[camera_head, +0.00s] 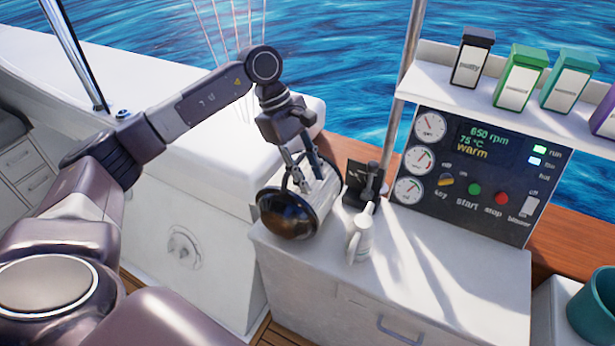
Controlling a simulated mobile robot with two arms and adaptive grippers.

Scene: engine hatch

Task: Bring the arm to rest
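My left arm reaches in from the left, and its gripper (308,180) points down at a round, dark, glossy dome (288,214) in a pale housing on the white console. The two fingers stand apart with the pale housing showing between or behind them. I see nothing held. The fingertips are at or just in front of the housing's top; I cannot tell if they touch it. My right gripper is not in view.
An instrument panel (465,178) reads "warm". Several canisters stand on a shelf (440,78). A metal pole (408,70) rises behind. A teal bucket (592,305) is at right.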

